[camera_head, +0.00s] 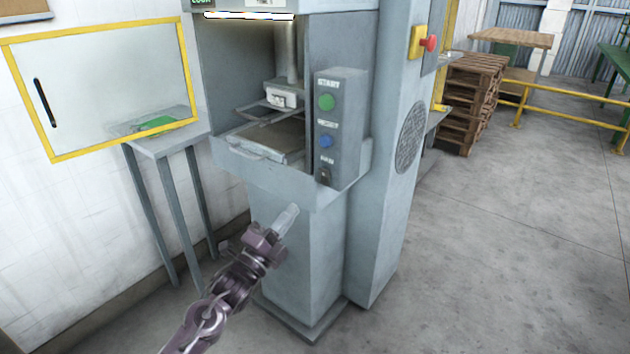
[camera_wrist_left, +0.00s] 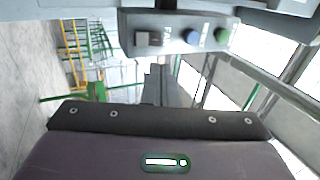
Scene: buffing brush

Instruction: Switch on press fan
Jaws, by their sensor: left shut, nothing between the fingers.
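The grey press (camera_head: 318,230) stands in the middle of the head view. On its control box (camera_head: 340,120) are a green START button (camera_head: 326,102), a blue button (camera_head: 325,141) and, lowest, a dark fan switch (camera_head: 323,176). In the left wrist view the fan switch (camera_wrist_left: 148,39) is a dark square beside the blue button (camera_wrist_left: 192,37) and green button (camera_wrist_left: 222,36). My left gripper (camera_head: 289,214) is shut and empty, below and left of the switch, apparently apart from it. The switch's position is too small to tell. My right gripper is out of view.
A yellow-framed clear guard door (camera_head: 105,85) stands open at the left, above a small grey table (camera_head: 160,143). A red emergency button (camera_head: 430,43) is on the press's right side. Stacked pallets (camera_head: 474,95) and a yellow rail (camera_head: 570,112) stand behind. The right floor is clear.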

